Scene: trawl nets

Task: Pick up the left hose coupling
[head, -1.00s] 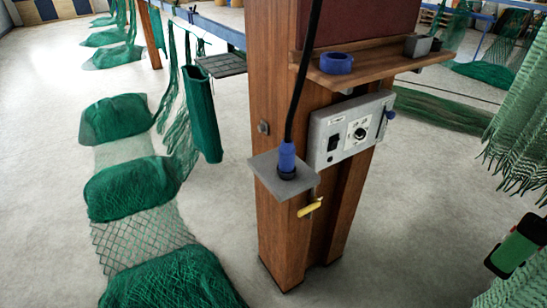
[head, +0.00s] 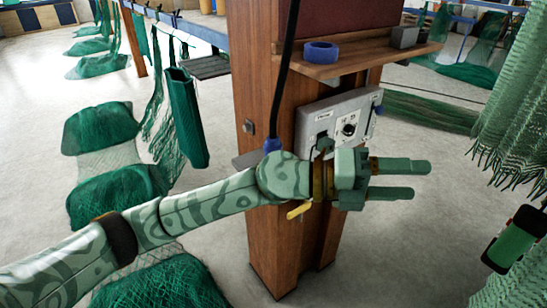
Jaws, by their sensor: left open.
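A blue hose coupling (head: 272,146) hangs on the end of a black hose, in front of the wooden post. Only its upper part shows, since my left arm covers the rest. A grey bracket plate (head: 246,160) beside it is mostly hidden too. My left gripper (head: 420,180) is open and empty, with its two fingers pointing right. It is to the right of the coupling, in front of the post and below the grey control box. I see only one coupling.
The wooden post (head: 258,240) carries a grey control box (head: 340,117), a shelf (head: 372,62) with a blue tape roll (head: 321,52), and a yellow handle (head: 299,210). Green nets hang at right (head: 512,110) and lie at left (head: 100,128).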

